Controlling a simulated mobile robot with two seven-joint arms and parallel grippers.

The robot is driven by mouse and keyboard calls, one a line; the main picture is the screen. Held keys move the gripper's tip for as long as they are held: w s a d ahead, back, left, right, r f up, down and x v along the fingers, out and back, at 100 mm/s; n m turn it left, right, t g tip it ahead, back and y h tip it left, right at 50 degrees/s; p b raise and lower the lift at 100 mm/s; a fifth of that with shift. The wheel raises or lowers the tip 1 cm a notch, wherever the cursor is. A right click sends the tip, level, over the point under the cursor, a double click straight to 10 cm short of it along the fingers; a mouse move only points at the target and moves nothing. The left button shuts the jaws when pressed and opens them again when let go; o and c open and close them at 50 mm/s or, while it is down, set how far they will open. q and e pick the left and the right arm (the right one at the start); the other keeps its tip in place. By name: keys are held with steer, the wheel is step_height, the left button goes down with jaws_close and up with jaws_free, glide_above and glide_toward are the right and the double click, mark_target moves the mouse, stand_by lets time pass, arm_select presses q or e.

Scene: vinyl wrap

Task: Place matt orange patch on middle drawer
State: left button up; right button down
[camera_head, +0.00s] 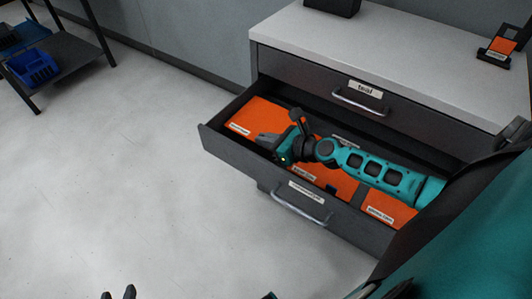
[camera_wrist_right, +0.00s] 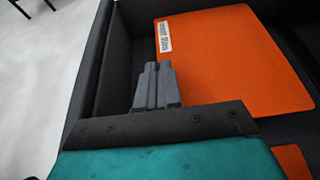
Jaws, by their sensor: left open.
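A grey cabinet has its lower visible drawer (camera_head: 228,152) pulled open. Flat orange patches with white labels lie inside: one at the left (camera_head: 262,112), one in the middle (camera_head: 338,186) and one at the right (camera_head: 390,204). I cannot tell which is matt. My right gripper (camera_head: 266,138) is over the drawer's left part, its grey fingers together, with nothing seen between them. In the right wrist view, the fingers (camera_wrist_right: 158,85) are beside a labelled orange patch (camera_wrist_right: 240,65); another patch (camera_wrist_right: 292,160) shows in part. My left gripper (camera_head: 118,294) is open and empty at the bottom edge.
The drawer above (camera_head: 315,88) is shut. A black holder with an orange piece (camera_head: 502,46) and a dark box (camera_head: 333,5) are on the cabinet top. A rack with a blue bin (camera_head: 34,68) stands at the far left. The floor at the left is clear.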

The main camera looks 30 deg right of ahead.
mark_target(266, 157)
step_height(266, 157, down, 4)
steer(key=b, duration=0.3)
steer(key=shift+r, duration=0.2)
steer(key=shift+f, duration=0.3)
steer(key=shift+r, duration=0.1)
steer(key=shift+f+b, duration=0.25)
steer(key=shift+b, duration=0.1)
steer(key=c, duration=1.3)
jaws_free()
steer(key=shift+r, duration=0.1)
arm_select(q)
steer(key=shift+w+d+f, duration=0.5)
steer(key=shift+w+d, duration=0.2)
arm_select(e)
steer(key=shift+o, duration=0.2)
steer(key=shift+r, duration=0.1)
